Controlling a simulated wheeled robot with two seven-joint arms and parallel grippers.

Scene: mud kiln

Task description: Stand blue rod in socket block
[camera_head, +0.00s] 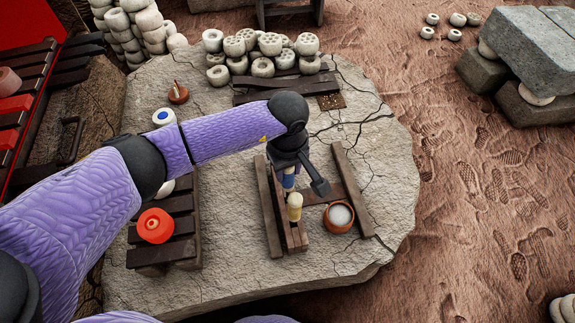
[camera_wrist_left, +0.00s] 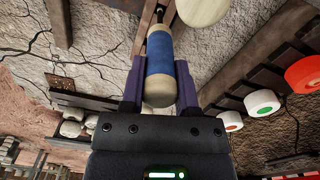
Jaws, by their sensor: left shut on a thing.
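The blue rod (camera_wrist_left: 160,62), blue in its middle with cream ends, is held between the two fingers of my left gripper (camera_wrist_left: 157,88). In the head view the blue rod (camera_head: 288,181) looks roughly upright below my left gripper (camera_head: 289,172), just behind a cream-topped rod (camera_head: 295,200). That rod stands in the wooden socket block (camera_head: 292,240), and its pale end also shows in the left wrist view (camera_wrist_left: 202,10). The blue rod's lower end is over the block's far part; I cannot tell whether it is seated. My right gripper is not in view.
Wooden rails (camera_head: 351,190) flank the block, and a bowl of white stuff (camera_head: 339,217) stands to its right. A slatted rack (camera_head: 165,253) with a red-orange round piece (camera_head: 155,226) lies left. Stacked pale discs (camera_head: 262,67) stand at the back.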

